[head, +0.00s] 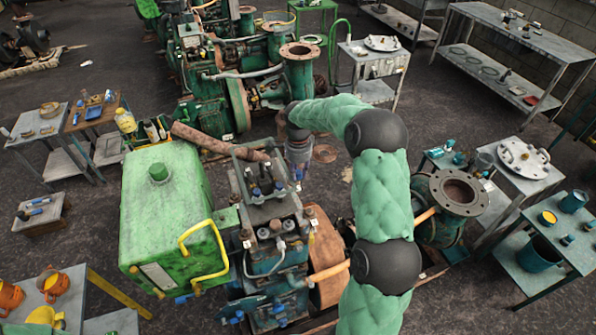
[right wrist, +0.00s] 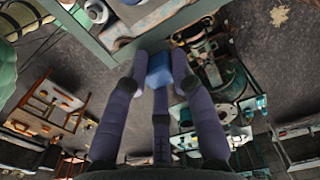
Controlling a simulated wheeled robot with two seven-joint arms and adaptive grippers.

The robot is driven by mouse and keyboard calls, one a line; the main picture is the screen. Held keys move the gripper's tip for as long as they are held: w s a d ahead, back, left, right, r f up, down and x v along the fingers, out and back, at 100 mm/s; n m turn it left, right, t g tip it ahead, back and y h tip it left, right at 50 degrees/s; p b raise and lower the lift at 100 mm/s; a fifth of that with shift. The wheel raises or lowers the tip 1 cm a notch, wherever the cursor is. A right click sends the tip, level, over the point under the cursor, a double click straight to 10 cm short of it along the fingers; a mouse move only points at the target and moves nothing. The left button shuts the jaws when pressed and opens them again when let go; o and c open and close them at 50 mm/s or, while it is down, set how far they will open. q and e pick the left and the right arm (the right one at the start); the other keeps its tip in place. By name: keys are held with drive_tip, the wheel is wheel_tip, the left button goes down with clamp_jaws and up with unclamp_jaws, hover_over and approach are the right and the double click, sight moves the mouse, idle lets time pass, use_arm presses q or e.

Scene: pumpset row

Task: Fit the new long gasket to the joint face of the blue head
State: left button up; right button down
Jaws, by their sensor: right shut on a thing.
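The engine (head: 270,235) with dark blue-teal parts stands in the middle of the head view, beside the green box-shaped housing. Its grey, stained top carries several upright fittings. I cannot tell which surface is the joint face. I cannot make out the long gasket. My right gripper (head: 299,160) points down just behind the engine's top, apart from it as far as I can tell. In the right wrist view its fingers (right wrist: 160,62) are closed around a small blue block-like thing (right wrist: 160,75). My left gripper is not in view.
The green housing (head: 165,205) with a yellow rail stands left of the engine. A rusty pipe (head: 215,140) lies behind. A flanged pipe (head: 458,193) stands at right. Side tables (head: 525,170) and a long bench (head: 515,40) with flat rings on its lower shelf line the right.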

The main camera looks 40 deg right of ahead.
sight(298, 198)
drive_tip(key=shift+f, duration=0.25)
drive_tip(key=shift+f+b, duration=3.9)
drive_tip(key=shift+f, duration=1.55)
drive_tip(key=c, duration=1)
unclamp_jaws()
drive_tip(key=shift+o, duration=0.2)
drive_tip(key=shift+r, duration=0.1)
drive_tip(key=shift+r+p, duration=0.9)
drive_tip(key=shift+r, duration=0.65)
